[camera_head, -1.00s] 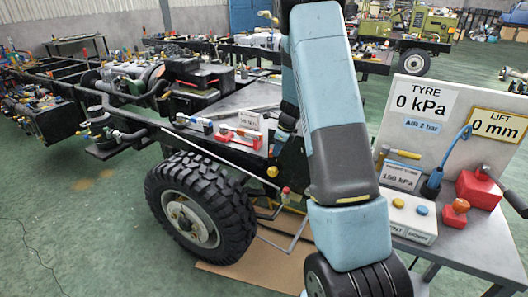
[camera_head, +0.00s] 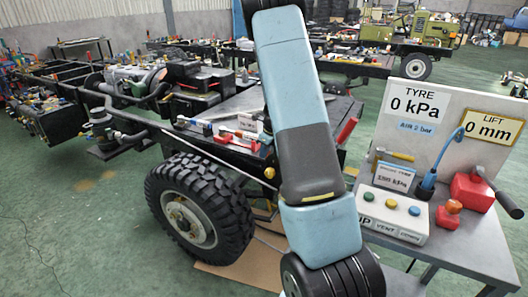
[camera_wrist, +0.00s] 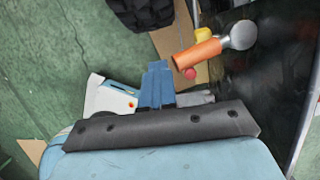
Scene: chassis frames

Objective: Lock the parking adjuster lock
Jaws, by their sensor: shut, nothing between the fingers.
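In the wrist view my gripper (camera_wrist: 157,68) has its blue fingers together, with nothing seen between them. An orange handle with a rounded silver end (camera_wrist: 202,52) lies just to the right of the fingertips. A small red knob (camera_wrist: 190,73) and a yellow knob (camera_wrist: 203,34) show beside the handle. I cannot tell which part is the parking adjuster lock, nor whether the fingers touch anything. In the head view my arm crosses in front of the chassis frame (camera_head: 140,122), and my gripper is hidden.
A black tyre (camera_head: 185,215) is on the chassis at the near left. A bench (camera_head: 460,250) at the right holds a button box (camera_head: 390,215), a red jack-like block (camera_head: 470,190) and a sign board (camera_head: 450,100). Green floor is clear at the left.

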